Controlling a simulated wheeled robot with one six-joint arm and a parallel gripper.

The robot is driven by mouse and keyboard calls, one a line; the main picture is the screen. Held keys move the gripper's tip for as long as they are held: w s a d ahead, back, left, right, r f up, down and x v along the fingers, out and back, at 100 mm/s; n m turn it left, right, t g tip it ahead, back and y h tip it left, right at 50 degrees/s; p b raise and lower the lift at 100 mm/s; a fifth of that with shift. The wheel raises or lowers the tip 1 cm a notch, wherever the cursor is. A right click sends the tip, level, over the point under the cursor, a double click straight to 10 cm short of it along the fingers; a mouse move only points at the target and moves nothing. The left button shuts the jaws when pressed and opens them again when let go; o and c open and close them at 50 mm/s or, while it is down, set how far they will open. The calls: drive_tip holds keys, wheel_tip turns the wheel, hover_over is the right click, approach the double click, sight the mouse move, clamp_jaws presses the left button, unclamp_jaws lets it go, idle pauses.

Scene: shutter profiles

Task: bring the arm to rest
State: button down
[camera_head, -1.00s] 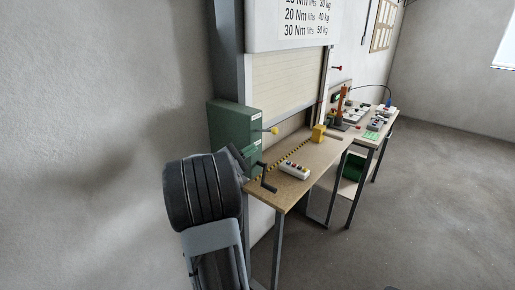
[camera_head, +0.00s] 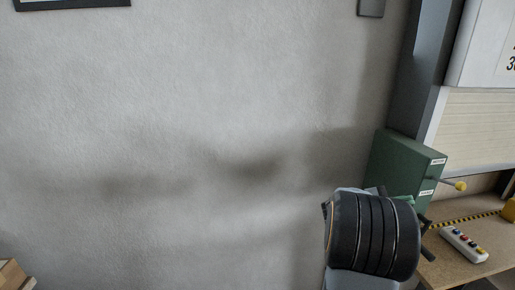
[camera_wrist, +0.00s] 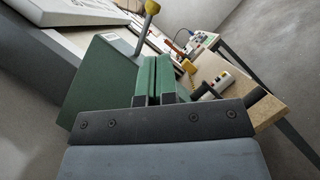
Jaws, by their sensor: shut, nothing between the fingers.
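My gripper (camera_wrist: 158,80) shows in the wrist view as two green fingers side by side, shut with nothing between them. In the head view my dark, ribbed wrist hides most of the gripper, in front of the green box at the lower right. The green box (camera_head: 400,165) carries a lever with a yellow knob (camera_head: 460,186). The box also shows in the wrist view (camera_wrist: 95,80), beyond the fingers. I cannot tell whether the fingers touch it.
A wooden bench (camera_head: 447,272) bears a white button box (camera_head: 463,244) and yellow-black striped tape. A shutter (camera_head: 470,125) stands behind it. A bare wall (camera_head: 180,130) fills the left. A second bench with devices (camera_wrist: 205,45) is farther off.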

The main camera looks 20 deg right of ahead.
drive_tip(key=s+a+f+m+t+y, duration=0.2)
drive_tip(key=s+a+f+y, duration=0.1)
drive_tip(key=f+y, duration=0.55)
drive_tip(key=w+a+f+m+t+y, duration=0.1)
drive_tip(key=w+a+f+t+y, duration=0.1)
drive_tip(key=a+f+t, duration=0.5)
drive_tip(key=w+a+r+t+y, duration=0.1)
drive_tip(key=w+a+t+y, duration=0.1)
drive_tip(key=a, duration=0.7)
drive_tip(key=w+a+r+t+y, duration=0.2)
drive_tip(key=a+t+y, duration=0.1)
drive_tip(key=a, duration=0.7)
drive_tip(key=w+a+r+t+y, duration=0.1)
drive_tip(key=a+t+y, duration=0.1)
drive_tip(key=a, duration=0.8)
drive_tip(key=shift+w+r+n, duration=0.3)
drive_tip(key=shift+w+n, duration=0.1)
drive_tip(key=shift+y, duration=0.25)
